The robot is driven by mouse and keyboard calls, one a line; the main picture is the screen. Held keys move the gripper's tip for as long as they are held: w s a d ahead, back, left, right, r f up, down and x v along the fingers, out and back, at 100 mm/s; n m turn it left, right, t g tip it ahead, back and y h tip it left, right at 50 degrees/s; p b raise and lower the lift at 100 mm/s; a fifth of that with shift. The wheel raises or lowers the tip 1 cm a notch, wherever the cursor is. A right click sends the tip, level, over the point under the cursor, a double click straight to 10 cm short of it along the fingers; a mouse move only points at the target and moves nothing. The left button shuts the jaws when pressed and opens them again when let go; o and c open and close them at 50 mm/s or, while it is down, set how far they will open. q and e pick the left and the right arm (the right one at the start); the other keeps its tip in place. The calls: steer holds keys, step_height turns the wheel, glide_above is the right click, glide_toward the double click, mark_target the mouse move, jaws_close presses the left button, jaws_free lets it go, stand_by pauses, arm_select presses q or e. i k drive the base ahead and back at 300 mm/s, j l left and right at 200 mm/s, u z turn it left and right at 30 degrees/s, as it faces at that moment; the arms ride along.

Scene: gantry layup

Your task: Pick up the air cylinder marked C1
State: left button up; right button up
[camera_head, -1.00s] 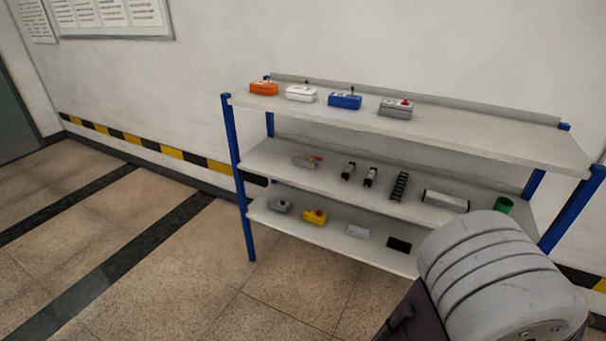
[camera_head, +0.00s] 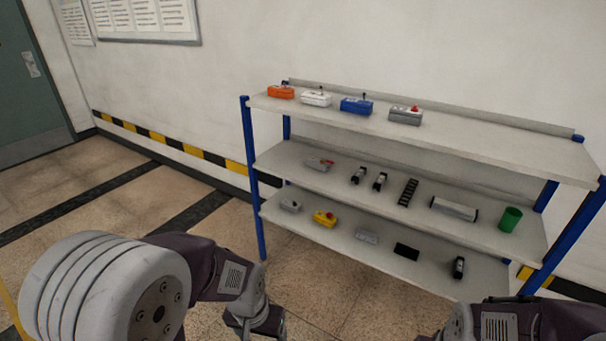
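A silver cylinder-like body with dark ends (camera_head: 453,208) lies on the middle shelf, right of centre. Two small black-and-silver parts, one on the left (camera_head: 358,175) and one on the right (camera_head: 380,181), stand on the same shelf. No C1 marking is legible at this size, so I cannot tell which part carries it. My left arm comes in at the lower left and my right arm at the lower right, both well in front of the shelves. No fingertips of either gripper can be made out.
The blue-post rack's top shelf (camera_head: 480,137) holds orange, white, blue and grey boxes. A black ladder-like part (camera_head: 408,192) and a green cup (camera_head: 510,219) share the middle shelf. Floor left of the rack is clear.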

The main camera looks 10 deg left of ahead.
mark_target(355, 179)
steer(key=i+j+z, duration=0.15)
steer(key=i+j, duration=0.25)
steer(key=i+j+z, duration=0.1)
steer(key=i+j, duration=0.35)
steer(key=i+j+z, duration=0.15)
steer(key=i+j, duration=0.3)
steer(key=i+j+z, duration=0.15)
steer(key=i+j, duration=0.25)
steer(key=j, duration=0.15)
steer(key=i+j+z, duration=0.1)
steer(key=i+j, duration=0.3)
steer(key=j, duration=0.15)
